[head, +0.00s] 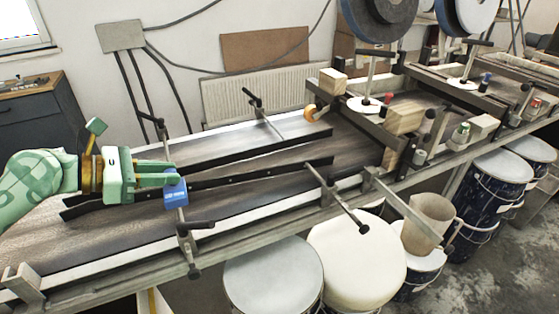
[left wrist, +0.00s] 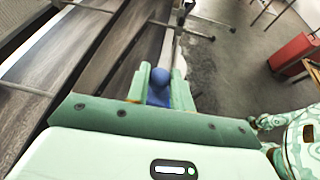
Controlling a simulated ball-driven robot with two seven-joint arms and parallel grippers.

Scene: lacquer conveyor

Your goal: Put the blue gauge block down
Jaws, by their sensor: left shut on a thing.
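The blue gauge block (head: 175,190) is at the fingertips of my left gripper (head: 168,176) in the head view. The gripper is shut on it, above the left part of the conveyor (head: 130,225). In the left wrist view the blue block (left wrist: 158,90) shows between the two green fingers of my left gripper (left wrist: 160,84). The fingers hide part of it. I cannot tell from these frames whether the block touches the conveyor. My right gripper is not in view.
A clamp rod with black knobs (head: 195,226) stands close by the block at the conveyor's near edge. Dark guide rails (head: 250,175) run along the belt. Drums with pale lids (head: 272,272) stand in front. A red cabinet (left wrist: 294,52) shows in the left wrist view.

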